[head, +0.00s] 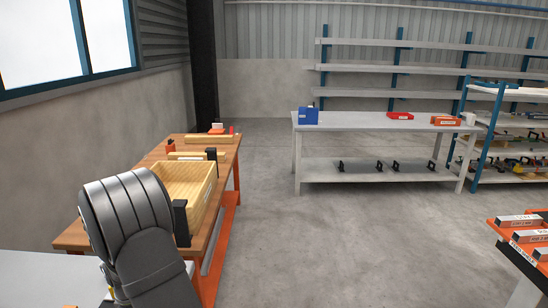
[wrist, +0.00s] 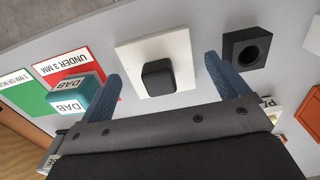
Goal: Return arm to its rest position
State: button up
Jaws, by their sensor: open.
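My gripper (wrist: 161,66) shows in the wrist view with its two blue fingers spread wide apart and nothing held between them. A white square plate with a black rounded block (wrist: 158,76) on it lies beyond and between the fingertips; I cannot tell how far below. In the head view my dark grey arm rises at the lower left, in front of the wooden bench, and the gripper itself is hidden or out of frame.
A teal block labelled DAB (wrist: 70,101) stands by a red card (wrist: 66,68) and a green card (wrist: 22,93). A black holed block (wrist: 246,48) is right. In the head view, a wooden box (head: 203,204) sits on the bench beside my arm; open floor lies right.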

notch_tip(320, 180, up, 13)
notch_tip(320, 180, down, 13)
jog(key=shift+r, duration=0.1)
notch_tip(320, 180, up, 4)
jog(key=shift+w+r, duration=0.1)
jog(key=shift+r, duration=0.15)
jog(key=w+d+r, duration=0.2)
jog(key=d+r, duration=0.5)
jog(key=d, duration=0.5)
jog(key=s+a+r, duration=0.1)
jog(key=s+a, duration=0.4)
jog(key=a, duration=0.3)
jog(key=s+a+r, duration=0.1)
jog(key=s+a, duration=0.3)
jog(key=a, duration=0.4)
jog(key=s+a+f, duration=0.1)
jog(key=a+f, duration=0.1)
jog(key=a, duration=0.1)
jog(key=s+a+f, duration=0.2)
jog(key=a+f, duration=0.1)
jog(key=s+a+f, duration=0.2)
jog(key=a, duration=0.1)
jog(key=shift+s+a+f, duration=0.15)
jog(key=shift+s, duration=0.1)
jog(key=shift+a+f, duration=0.1)
jog(key=shift+f, duration=0.25)
